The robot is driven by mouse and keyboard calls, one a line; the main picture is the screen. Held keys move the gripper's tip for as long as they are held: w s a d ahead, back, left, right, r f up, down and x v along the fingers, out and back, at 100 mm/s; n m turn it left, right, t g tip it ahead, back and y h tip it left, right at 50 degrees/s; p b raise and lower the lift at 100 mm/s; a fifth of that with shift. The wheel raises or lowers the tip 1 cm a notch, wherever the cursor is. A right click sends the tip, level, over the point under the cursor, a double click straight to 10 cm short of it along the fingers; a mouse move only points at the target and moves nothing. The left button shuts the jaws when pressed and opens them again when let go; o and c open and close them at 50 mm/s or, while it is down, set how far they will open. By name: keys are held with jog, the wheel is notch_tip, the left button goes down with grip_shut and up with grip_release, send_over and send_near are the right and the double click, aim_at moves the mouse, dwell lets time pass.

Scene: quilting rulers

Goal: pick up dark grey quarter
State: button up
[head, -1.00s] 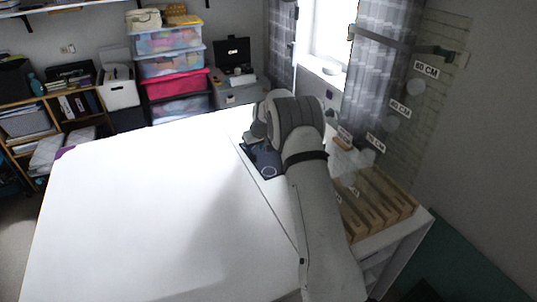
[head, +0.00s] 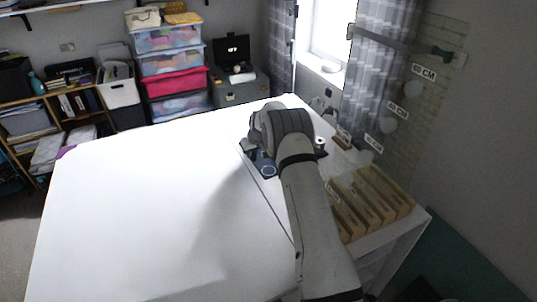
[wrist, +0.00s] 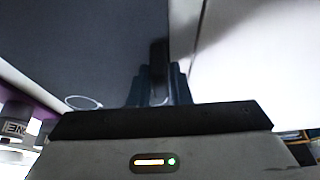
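The dark grey quarter is a flat dark piece with a pale ring mark. In the head view a part of it (head: 266,169) shows at the right part of the white table, beside my wrist, which covers the rest. In the wrist view it (wrist: 85,45) fills the upper left, with the ring at its lower left. My gripper (wrist: 159,75) is at the right edge of the dark piece in the wrist view. Its fingers look close together, but I cannot tell whether they touch each other or hold the edge.
The white table top (head: 150,210) is bare to the left. A wooden slotted rack (head: 370,205) stands to the right of my arm. Clear rulers with labels such as 60 CM (head: 422,72) hang at the right wall. Stacked plastic boxes (head: 172,68) stand behind the table.

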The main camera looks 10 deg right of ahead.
grip_shut()
jog(key=shift+r, duration=0.1)
